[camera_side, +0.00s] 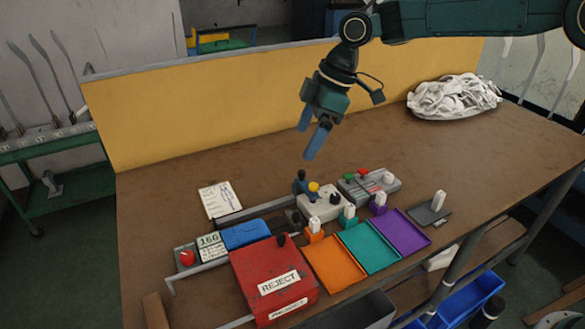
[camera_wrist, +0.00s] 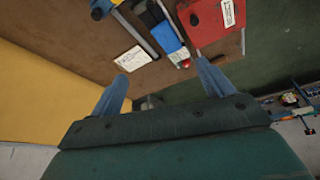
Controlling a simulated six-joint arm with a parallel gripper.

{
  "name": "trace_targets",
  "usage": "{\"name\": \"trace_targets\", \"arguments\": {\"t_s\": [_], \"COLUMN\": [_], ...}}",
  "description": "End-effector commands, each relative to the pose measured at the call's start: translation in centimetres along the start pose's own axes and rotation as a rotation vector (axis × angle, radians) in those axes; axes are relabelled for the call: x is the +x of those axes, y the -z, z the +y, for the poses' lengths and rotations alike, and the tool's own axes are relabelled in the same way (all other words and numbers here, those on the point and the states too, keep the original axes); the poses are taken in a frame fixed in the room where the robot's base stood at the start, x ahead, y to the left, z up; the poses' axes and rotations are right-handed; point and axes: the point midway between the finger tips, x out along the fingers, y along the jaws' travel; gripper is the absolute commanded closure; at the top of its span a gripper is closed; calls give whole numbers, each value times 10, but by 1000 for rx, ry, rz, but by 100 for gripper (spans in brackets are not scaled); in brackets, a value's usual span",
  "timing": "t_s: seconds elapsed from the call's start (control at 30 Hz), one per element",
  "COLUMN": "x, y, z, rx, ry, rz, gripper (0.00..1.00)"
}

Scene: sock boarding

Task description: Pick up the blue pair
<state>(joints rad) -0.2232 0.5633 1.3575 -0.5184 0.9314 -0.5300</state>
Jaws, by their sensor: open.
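The blue pair (camera_side: 246,235) lies flat, as a folded blue bundle, beside a small display reading about 1.60, just behind the red box. It also shows in the wrist view (camera_wrist: 166,37), at the top middle beyond my fingertips. My gripper (camera_side: 305,144) hangs above the back part of the table, behind and above the blue pair and clear of it. Its two blue fingers are spread apart with nothing between them, as the wrist view (camera_wrist: 162,70) also shows.
A red REJECT box (camera_side: 272,275) stands in front of the pair. Orange (camera_side: 333,264), teal (camera_side: 369,246) and purple (camera_side: 401,231) trays lie to its right. A grey device (camera_side: 325,205) and a note card (camera_side: 219,199) sit behind. A white heap (camera_side: 453,97) lies at back right.

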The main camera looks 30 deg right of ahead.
Motion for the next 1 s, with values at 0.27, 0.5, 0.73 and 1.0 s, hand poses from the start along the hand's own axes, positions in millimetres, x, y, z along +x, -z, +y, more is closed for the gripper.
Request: {"name": "trace_targets", "arguments": {"t_s": [0.27, 0.5, 0.73, 1.0], "x": [78, 126, 140, 146], "y": [24, 34, 36, 36], "z": [11, 12, 11, 10], "rx": [-180, -293, -327, -328], "ry": [85, 135, 148, 150], "rz": [8, 19, 24, 23], "gripper": [20, 20, 20, 20]}}
